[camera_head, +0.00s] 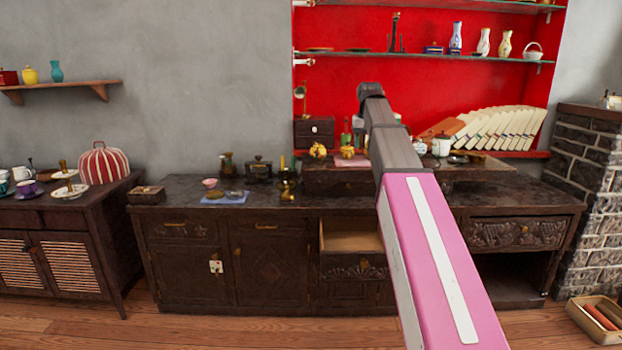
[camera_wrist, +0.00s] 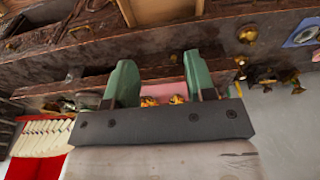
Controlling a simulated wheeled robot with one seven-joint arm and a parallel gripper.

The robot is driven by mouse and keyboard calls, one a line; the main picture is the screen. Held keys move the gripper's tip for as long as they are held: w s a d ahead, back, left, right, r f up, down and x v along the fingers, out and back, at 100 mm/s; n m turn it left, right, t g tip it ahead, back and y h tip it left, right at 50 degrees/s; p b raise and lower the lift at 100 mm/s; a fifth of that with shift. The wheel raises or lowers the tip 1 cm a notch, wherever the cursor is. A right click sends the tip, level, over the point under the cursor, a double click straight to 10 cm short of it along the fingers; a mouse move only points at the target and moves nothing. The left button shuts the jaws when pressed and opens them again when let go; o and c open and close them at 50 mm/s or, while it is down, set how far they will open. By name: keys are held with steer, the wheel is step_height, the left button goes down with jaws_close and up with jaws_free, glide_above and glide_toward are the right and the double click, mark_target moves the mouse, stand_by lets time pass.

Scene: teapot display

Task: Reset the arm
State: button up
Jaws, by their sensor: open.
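My gripper (camera_wrist: 160,64) shows in the wrist view with its two green fingers wide apart and nothing between them. That view is turned upside down. In the head view my pink and grey arm reaches forward over the dark wooden cabinet, and its far end stands before the red wall niche. The fingers cannot be made out there. Beyond the fingers, the wrist view shows the cabinet top (camera_wrist: 60,62) and small yellow-orange pieces (camera_wrist: 150,102), which lie apart from them.
A cabinet drawer (camera_head: 350,236) stands open below the arm. White fanned pieces (camera_head: 500,128) stand at right. Glass shelves (camera_head: 430,54) hold vases above.

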steer(key=s+f, duration=0.4)
steer(key=f, duration=1)
steer(key=s+f, duration=0.4)
steer(key=f, duration=1)
steer(key=s+f+g, duration=0.1)
steer(key=s+f, duration=1.7)
steer(key=f, duration=0.2)
steer(key=shift+f+g, duration=0.3)
steer(key=shift+s, duration=0.1)
